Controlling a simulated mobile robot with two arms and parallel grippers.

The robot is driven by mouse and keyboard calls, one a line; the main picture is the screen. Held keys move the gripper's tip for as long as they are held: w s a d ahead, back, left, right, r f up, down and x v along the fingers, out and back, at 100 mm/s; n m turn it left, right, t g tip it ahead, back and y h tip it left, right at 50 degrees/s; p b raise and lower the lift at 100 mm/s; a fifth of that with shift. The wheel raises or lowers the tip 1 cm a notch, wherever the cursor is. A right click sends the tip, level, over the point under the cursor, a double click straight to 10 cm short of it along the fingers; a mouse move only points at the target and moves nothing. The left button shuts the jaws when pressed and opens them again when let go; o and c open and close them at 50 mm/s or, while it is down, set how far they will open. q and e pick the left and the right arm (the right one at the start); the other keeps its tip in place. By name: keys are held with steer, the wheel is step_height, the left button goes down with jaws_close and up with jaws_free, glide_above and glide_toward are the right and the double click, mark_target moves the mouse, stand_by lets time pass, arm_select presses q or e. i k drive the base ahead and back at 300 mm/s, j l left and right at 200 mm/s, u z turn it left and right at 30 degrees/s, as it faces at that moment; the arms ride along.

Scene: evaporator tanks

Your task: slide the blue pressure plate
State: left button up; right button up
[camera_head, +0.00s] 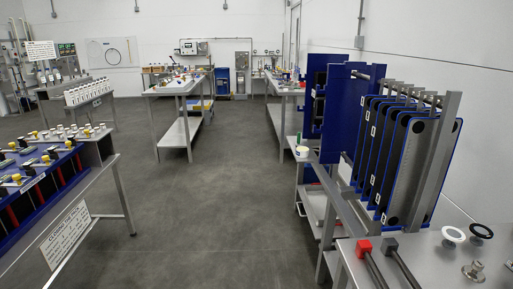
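A tall blue plate (338,115) stands upright on the plate rack at the right, and it looks like the pressure plate. Horizontal rods run from it toward the front of the rack. Several grey plates with blue edges (408,165) hang in front of it, with a small gap between them and the blue plate. A second blue panel (313,105) stands just behind and to its left, partly hidden by it. Neither of my grippers shows in this view.
A steel bench (440,262) at bottom right bears a red-headed tool (363,248), a black-headed tool (390,246), a white ring (453,234) and a black ring (482,231). A rack of blue units (40,190) stands at left. The middle floor (215,215) is clear.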

mark_target(339, 129)
steer(key=i, duration=1.55)
